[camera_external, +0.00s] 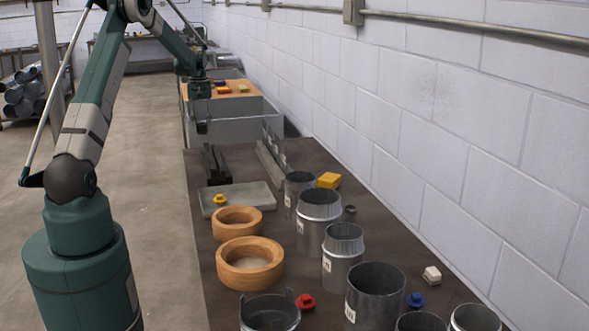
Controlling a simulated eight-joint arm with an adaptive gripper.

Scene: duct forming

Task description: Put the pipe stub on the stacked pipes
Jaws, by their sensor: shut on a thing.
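My gripper (202,127) hangs pointing down at the far end of the dark bench, in front of the grey bin. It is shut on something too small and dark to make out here. Several grey metal pipe pieces stand upright along the bench's right side: a narrow one (289,198), a taller one with a ringed collar (313,232), one with a crimped top (340,268) and a wide labelled one (375,300). I cannot tell which is the pipe stub. Stacked pipes (25,92) lie on a rack at the far left.
Two wooden rings (238,222) and (249,278) lie on the bench (200,260). A grey slab (250,190) with a yellow knob (220,199), a yellow block (329,180), red (305,301) and blue (415,299) knobs also sit there. The wall bounds the right.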

